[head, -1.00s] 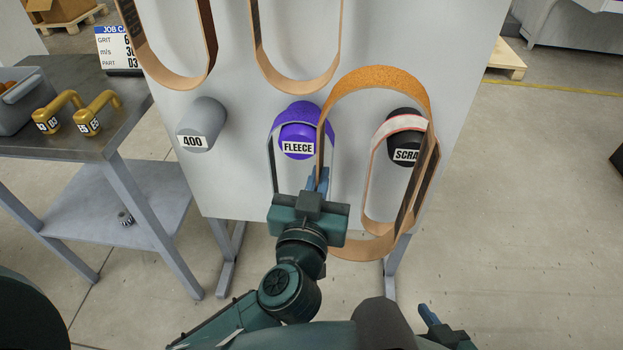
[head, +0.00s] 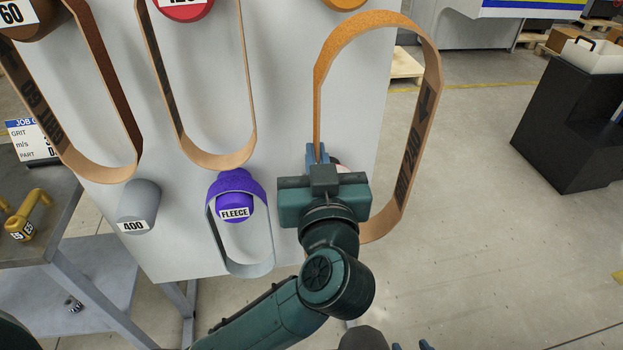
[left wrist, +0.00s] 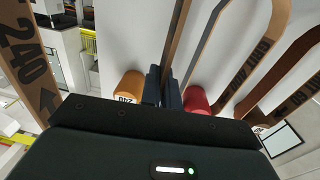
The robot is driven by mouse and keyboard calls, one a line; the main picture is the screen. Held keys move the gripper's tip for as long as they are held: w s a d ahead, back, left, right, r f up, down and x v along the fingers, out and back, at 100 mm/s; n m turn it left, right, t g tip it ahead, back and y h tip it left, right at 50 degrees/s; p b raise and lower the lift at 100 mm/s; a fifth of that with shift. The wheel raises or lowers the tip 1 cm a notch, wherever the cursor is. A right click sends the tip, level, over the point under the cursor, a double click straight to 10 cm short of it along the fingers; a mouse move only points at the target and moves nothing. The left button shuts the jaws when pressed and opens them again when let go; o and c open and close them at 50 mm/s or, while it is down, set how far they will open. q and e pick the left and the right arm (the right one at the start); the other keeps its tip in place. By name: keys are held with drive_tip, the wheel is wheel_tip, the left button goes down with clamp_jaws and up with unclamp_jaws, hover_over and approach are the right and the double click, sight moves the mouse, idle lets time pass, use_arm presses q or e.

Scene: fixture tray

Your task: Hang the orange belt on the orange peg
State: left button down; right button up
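The orange belt (head: 372,22) is a tall upright loop with an orange grit outside and a tan inside printed with dark marks. My left gripper (head: 318,155) is shut on its left strand. The belt hangs in the air in front of the board, apart from the pegs. The orange peg (head: 345,3) shows only its lower edge at the top of the head view. In the left wrist view the orange peg (left wrist: 129,85), labelled 240, is beside my left fingers (left wrist: 163,88), and the belt (left wrist: 28,60) crosses the left side. My right gripper (head: 412,347) barely shows, its blue tips apart.
The board (head: 290,100) carries a red peg (head: 185,8) and a brown peg (head: 30,15) with belts, a bare grey peg (head: 138,205) and a purple peg (head: 234,195) with a belt.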

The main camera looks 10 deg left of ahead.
sight(319, 123)
use_arm(q)
wheel_tip(319, 123, up, 7)
drive_tip(key=s+n+y+p, duration=0.1)
drive_tip(key=p, duration=0.1)
drive_tip(key=shift+d+g, duration=0.25)
drive_tip(key=shift+g, duration=0.05)
drive_tip(key=shift+s, duration=0.15)
drive_tip(key=x, duration=0.8)
idle(0.4)
drive_tip(key=shift+a, duration=0.15)
idle(0.3)
drive_tip(key=shift+w+a, duration=0.1)
drive_tip(key=shift+w, duration=0.4)
drive_tip(key=shift+x, duration=1.45)
drive_tip(key=shift+w+a+r, duration=0.1)
drive_tip(key=shift+w, duration=0.1)
